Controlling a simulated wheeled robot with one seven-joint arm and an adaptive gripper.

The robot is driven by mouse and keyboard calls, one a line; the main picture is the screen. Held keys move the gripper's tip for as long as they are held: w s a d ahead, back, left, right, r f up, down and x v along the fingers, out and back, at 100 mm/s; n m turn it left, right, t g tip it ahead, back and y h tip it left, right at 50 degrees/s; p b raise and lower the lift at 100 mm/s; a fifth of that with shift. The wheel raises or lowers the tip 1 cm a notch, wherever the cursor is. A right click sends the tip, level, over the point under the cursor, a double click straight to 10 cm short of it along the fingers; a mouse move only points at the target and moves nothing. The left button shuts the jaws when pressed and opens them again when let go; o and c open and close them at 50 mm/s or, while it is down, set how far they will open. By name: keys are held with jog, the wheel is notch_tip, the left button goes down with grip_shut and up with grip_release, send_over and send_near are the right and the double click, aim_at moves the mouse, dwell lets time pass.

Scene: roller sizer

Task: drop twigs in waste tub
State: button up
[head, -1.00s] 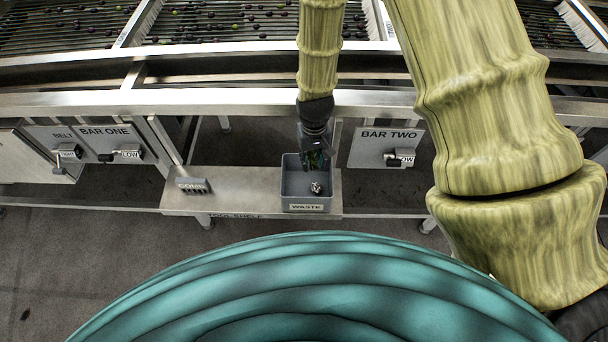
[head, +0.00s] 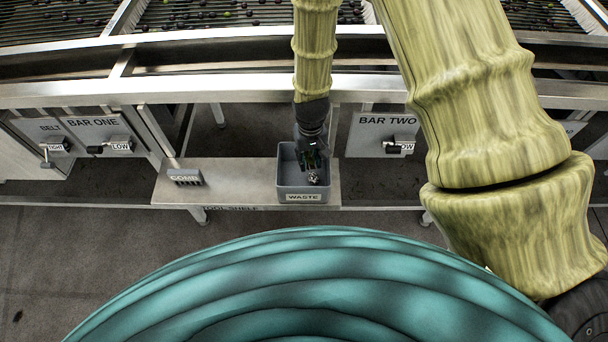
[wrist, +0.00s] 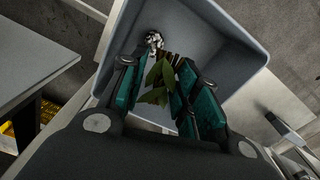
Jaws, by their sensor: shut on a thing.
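The twigs (wrist: 174,60) show as thin brown stems with green leaves between the fingers in the wrist view. My gripper (head: 311,160) is shut on them, with teal finger pads on both sides; it also shows in the wrist view (wrist: 160,88). The grey waste tub (head: 303,196), labelled WASTE, stands on the tool shelf. My gripper is over the tub's opening, pointing down. The tub's walls surround the fingers in the wrist view (wrist: 225,22). I cannot tell how far the twigs are from the tub floor.
A crumpled silvery piece (head: 314,178) lies in the tub, close to the fingers. A grey comb (head: 186,177) lies on the tool shelf (head: 240,180) to the left. The BAR ONE panel (head: 95,135) and BAR TWO panel (head: 385,130) flank the tub, with a machine rail above.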

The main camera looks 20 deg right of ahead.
jog(key=o, duration=0.8)
jog(key=shift+o, duration=0.2)
jog(key=shift+r, duration=0.15)
notch_tip(320, 180, up, 12)
dwell(0.6)
